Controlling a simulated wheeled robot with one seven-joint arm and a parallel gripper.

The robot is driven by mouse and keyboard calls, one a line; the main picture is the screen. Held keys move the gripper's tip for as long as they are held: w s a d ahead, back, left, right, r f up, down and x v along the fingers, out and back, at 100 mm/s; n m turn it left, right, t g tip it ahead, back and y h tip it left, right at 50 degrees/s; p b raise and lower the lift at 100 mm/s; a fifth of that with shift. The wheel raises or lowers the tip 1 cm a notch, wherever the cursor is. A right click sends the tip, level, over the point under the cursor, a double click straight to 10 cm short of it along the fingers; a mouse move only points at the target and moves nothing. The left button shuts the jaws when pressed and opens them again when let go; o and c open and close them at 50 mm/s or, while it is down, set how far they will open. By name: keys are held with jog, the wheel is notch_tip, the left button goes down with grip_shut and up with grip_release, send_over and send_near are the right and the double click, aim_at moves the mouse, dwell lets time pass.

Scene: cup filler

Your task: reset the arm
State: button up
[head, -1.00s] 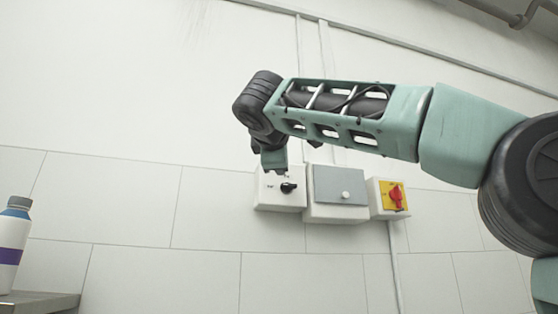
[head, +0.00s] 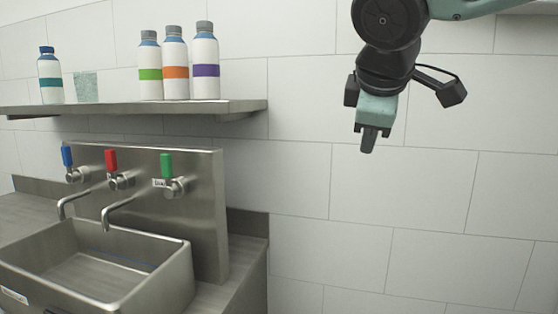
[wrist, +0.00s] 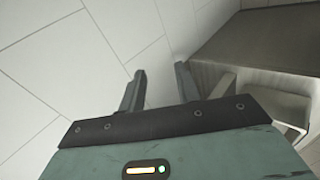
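My gripper (head: 369,142) hangs from my arm at the upper right of the head view, pointing down in front of the bare tiled wall. In the wrist view my gripper (wrist: 160,82) shows two dark fingers apart with an empty gap between them. It touches nothing and stands to the right of the shelf and sink.
A steel sink (head: 172,285) with blue, red and green handled taps stands at left. A shelf (head: 225,107) above it holds several capped bottles, one orange-banded (head: 175,72), and a glass (head: 86,88). The wall right of the sink is clear.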

jog(key=s+f+m+g+y, duration=0.2)
jog(key=s+f+m+g, duration=0.4)
jog(key=s+f, duration=1.9)
notch_tip(320, 180, down, 4)
jog(key=g, duration=0.2)
jog(key=shift+a+r+g, duration=0.25)
jog(key=shift+a+g, duration=0.1)
jog(key=shift+g, duration=0.05)
jog(key=shift+s, duration=0.1)
